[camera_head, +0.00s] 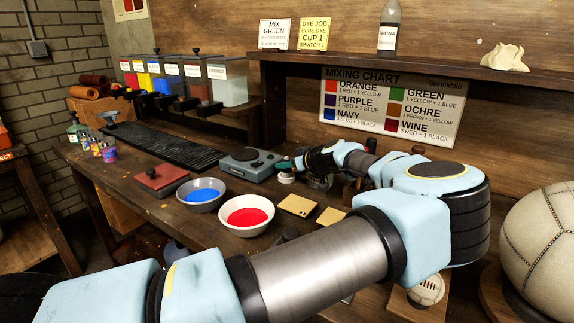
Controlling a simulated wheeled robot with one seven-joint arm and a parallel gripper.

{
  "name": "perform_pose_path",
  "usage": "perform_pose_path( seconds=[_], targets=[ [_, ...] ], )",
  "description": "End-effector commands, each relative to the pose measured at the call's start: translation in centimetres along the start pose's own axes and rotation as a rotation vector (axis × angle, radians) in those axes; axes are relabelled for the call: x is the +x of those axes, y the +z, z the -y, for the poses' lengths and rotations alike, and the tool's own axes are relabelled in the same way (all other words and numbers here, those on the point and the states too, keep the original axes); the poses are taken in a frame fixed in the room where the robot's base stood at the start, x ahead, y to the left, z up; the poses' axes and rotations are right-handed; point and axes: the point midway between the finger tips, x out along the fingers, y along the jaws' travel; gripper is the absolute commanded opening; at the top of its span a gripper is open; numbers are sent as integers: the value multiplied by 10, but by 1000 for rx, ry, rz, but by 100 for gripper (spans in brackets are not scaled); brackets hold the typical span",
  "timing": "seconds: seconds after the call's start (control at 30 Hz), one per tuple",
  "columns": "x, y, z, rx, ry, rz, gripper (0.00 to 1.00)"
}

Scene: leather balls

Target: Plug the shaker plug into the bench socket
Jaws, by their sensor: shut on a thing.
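The shaker (250,162), a low grey box with a round dark top, sits on the bench (130,168) below the back wall. My gripper (291,164) is at the far end of my arm, just right of the shaker and low over the bench. It is shut on the shaker plug, which is too small and too covered to make out clearly. I cannot pick out the bench socket; my arm covers much of the bench on the right.
A blue dye bowl (201,194) and a red dye bowl (247,215) stand in front of the shaker. Tan swatches (298,205) lie right of them. A dark red pad (161,179) and a black ribbed mat (165,145) lie left. A large leather ball (543,240) stands right.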

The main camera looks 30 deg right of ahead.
Motion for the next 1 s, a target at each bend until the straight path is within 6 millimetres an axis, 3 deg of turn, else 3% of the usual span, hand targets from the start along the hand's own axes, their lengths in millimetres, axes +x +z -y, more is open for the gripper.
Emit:
perform_pose_path(
  seconds=[0.57,0.6,0.87,1.0],
  targets=[
    [4,7,0,0,0,0,0],
    [3,6,0,0,0,0,45],
    [3,6,0,0,0,0,74],
    [3,6,0,0,0,0,76]
  ],
)
